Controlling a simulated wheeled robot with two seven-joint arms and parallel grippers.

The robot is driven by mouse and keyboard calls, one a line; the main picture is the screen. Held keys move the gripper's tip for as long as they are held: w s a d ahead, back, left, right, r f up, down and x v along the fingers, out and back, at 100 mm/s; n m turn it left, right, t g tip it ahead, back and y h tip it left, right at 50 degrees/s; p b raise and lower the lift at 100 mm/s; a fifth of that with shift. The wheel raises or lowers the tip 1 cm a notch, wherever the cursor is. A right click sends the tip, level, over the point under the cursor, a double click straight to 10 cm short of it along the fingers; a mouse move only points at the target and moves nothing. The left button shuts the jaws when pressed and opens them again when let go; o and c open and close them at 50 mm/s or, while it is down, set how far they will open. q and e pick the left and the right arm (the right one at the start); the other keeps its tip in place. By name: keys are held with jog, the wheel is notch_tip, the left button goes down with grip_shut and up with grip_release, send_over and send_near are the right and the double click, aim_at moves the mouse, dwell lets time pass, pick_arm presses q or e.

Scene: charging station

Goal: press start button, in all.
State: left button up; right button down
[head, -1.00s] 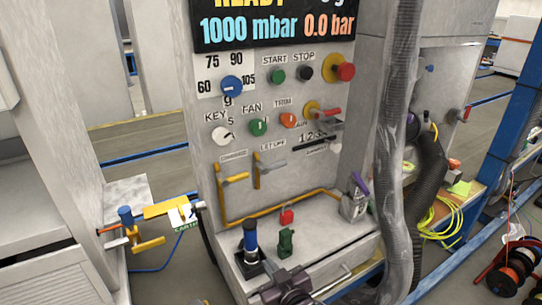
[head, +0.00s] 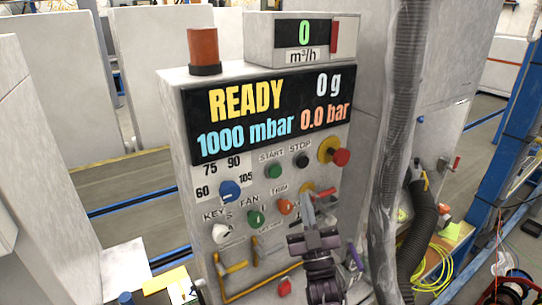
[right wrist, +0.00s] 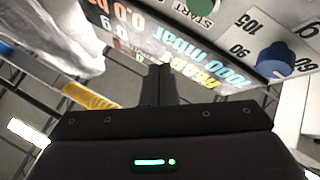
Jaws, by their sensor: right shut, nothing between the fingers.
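The green start button (head: 273,171) is on the upper part of the grey control panel (head: 178,140), under the START label and left of the black stop button (head: 302,160). It also shows at the top edge of the right wrist view (right wrist: 202,6). My right gripper (head: 308,200) is shut and empty, with its fingers pointing up, below and right of the start button in the head view. The fingers (right wrist: 161,72) look apart from the button in the right wrist view. The display reads READY. My left gripper is not in view.
A red knob (head: 340,157) sticks out right of the stop button. An orange trim knob (head: 285,207), a green fan knob (head: 255,218) and a blue selector (head: 230,191) surround the area. A thick grey hose (head: 395,150) hangs at the panel's right.

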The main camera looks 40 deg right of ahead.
jog(key=shift+s+r, duration=0.15)
jog(key=shift+r, duration=0.15)
jog(key=b, duration=0.3)
send_near(278, 166)
notch_tip(278, 166, up, 4)
jog(key=w+d, duration=0.1)
jog(key=d, duration=0.1)
jog(key=shift+w+a, duration=0.15)
jog(key=shift+w, duration=0.65)
jog(key=shift+w, duration=0.1)
dwell(1.2)
jog(key=shift+w, duration=0.3)
jog(key=shift+w+b, duration=0.45)
dwell(0.6)
jog(key=shift+s, duration=0.15)
jog(key=shift+s+p, duration=0.35)
jog(key=shift+s, duration=0.4)
